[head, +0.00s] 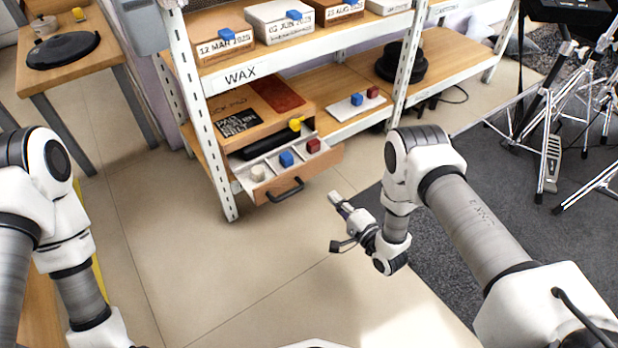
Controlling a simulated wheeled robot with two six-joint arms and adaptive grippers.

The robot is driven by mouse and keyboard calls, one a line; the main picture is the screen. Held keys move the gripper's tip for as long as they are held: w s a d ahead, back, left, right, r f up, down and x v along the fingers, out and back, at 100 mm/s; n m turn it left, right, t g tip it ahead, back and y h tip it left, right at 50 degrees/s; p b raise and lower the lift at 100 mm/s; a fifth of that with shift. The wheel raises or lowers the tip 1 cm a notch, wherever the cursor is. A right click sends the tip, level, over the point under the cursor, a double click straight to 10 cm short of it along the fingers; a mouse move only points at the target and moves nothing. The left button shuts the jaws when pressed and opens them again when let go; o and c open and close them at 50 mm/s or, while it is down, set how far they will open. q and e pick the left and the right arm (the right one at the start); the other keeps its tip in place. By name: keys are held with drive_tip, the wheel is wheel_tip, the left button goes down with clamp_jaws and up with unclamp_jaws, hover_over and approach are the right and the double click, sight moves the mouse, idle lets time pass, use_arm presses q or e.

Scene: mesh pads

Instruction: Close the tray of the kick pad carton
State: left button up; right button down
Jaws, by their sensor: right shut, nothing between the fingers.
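The kick pad carton (237,120) is a brown box with printed lettering on its top, on the lower shelf at the left end of the rack. Its tray (318,170) is pulled out toward me, with a wooden front and a dark handle (286,191). The tray holds a white round piece, a blue block (286,159), a red block (313,145) and a long black item. A yellow piece (295,124) sits at the carton's opening. My right gripper (336,221) is shut and empty, in front of the tray and to its right, apart from it. My left gripper is out of view.
The white metal rack post (204,125) stands left of the carton. A white board (355,106) with blue and red blocks lies to the right on the same shelf. Labelled boxes stand above. Drum hardware (549,150) stands at right. The floor before the tray is clear.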

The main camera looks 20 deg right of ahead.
sight(304, 165)
drive_tip(key=b+x, duration=0.3)
drive_tip(key=x, duration=0.2)
drive_tip(key=b+x, duration=0.3)
drive_tip(key=x, duration=0.3)
drive_tip(key=shift+w+a+f, duration=0.1)
drive_tip(key=shift+w+f, duration=0.15)
drive_tip(key=shift+w, duration=0.05)
drive_tip(key=shift+w+a+r+b, duration=0.15)
drive_tip(key=shift+w+b, duration=0.2)
drive_tip(key=shift+w, duration=0.1)
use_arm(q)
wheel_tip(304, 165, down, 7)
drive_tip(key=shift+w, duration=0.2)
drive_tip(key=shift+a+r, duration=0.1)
use_arm(e)
drive_tip(key=shift+r, duration=0.1)
